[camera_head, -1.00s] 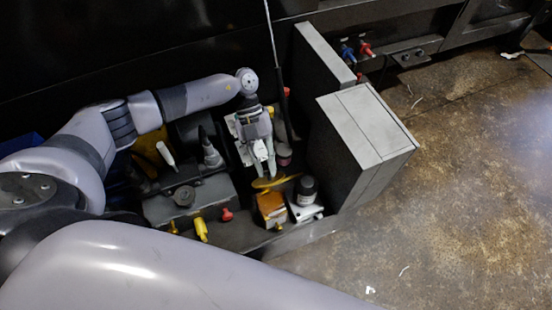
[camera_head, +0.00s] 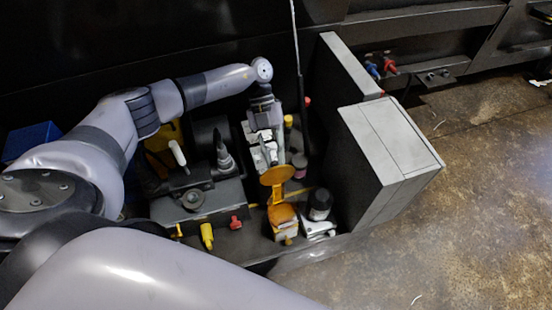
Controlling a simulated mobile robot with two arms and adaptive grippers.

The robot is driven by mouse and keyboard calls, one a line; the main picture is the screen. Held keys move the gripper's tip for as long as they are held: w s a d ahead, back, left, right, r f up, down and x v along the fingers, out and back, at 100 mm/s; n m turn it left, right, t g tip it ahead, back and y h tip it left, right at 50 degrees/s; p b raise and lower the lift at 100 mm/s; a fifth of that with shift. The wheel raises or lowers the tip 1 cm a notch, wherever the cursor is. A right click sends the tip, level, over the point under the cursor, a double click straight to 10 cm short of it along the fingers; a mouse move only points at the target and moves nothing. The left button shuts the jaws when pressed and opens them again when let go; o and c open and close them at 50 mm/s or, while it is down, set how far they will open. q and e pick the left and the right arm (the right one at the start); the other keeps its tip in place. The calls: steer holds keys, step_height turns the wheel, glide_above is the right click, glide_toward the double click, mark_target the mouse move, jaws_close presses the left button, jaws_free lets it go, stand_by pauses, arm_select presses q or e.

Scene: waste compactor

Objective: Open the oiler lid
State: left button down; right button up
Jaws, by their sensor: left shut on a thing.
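The oiler (camera_head: 283,222) is an orange and pale unit in the recess of the machine. Its round orange lid (camera_head: 277,176) stands steeply tilted up behind the oiler's body, so its broad face shows and the oiler's orange top is uncovered. My left gripper (camera_head: 268,162) reaches in from above and behind, with its fingertips at the upper edge of the lid. It is shut on the lid; the exact contact is small and partly hidden. My right gripper is outside the picture.
A black-capped container (camera_head: 320,203) stands right of the oiler. A grey box (camera_head: 389,155) rises further right. Left are a dark pump block (camera_head: 193,200), a yellow fitting (camera_head: 207,236) and a red knob (camera_head: 235,222). The brown floor (camera_head: 480,210) at right is mostly clear.

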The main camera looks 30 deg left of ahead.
arm_select(q)
steer(key=shift+s+a+f, duration=0.3)
steer(key=shift+a+f, duration=0.1)
steer(key=shift+f, duration=0.05)
steer(key=c, duration=1.5)
jaws_free()
steer(key=shift+a, duration=0.15)
steer(key=shift+r, duration=0.1)
steer(key=shift+w+d+r, duration=0.1)
steer(key=shift+d, duration=0.1)
steer(key=v, duration=1.2)
